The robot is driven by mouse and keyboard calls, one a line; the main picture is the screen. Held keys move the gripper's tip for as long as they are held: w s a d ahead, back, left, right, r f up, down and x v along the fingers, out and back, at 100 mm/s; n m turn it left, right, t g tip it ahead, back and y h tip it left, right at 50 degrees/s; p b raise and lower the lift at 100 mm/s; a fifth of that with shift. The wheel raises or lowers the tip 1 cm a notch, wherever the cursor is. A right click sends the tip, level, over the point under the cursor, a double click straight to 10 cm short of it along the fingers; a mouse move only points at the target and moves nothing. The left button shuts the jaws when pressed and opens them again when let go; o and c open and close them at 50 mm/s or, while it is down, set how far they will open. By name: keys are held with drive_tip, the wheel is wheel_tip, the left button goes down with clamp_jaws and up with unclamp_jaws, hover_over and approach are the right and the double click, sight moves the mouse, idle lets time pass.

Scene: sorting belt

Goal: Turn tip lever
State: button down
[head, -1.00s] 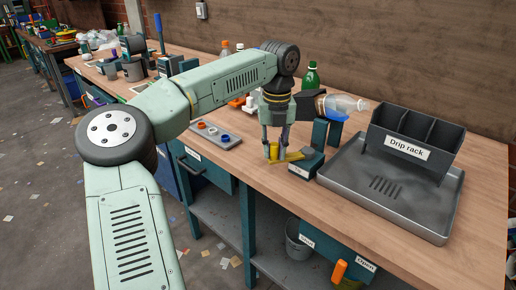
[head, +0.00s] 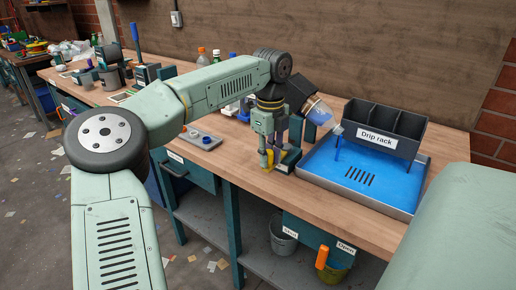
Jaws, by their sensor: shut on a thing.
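My gripper (head: 266,161) is shut on the yellow tip lever (head: 270,160) at the front of the dark tipping stand (head: 289,160). The fingers hide part of the lever. A clear bottle (head: 318,108) is held in the stand's dark holder (head: 299,90). It is tilted, neck down to the right, above the left side of the metal tray (head: 410,205). Blue liquid covers the tray floor around the dark drain slots. Whether liquid is still running from the bottle is too small to tell.
The drip rack (head: 382,122) stands on the tray's far side. A small grey tray (head: 200,140) with coloured caps lies left of my gripper. Below the bench are an orange handle (head: 322,258) between "Shut" and "Open" labels, and a grey bucket (head: 283,238).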

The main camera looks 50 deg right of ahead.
drive_tip(key=shift+s, duration=0.15)
drive_tip(key=c, duration=1.4)
unclamp_jaws()
drive_tip(key=shift+o, duration=0.2)
wheel_tip(320, 180, up, 12)
drive_tip(key=shift+d, duration=0.1)
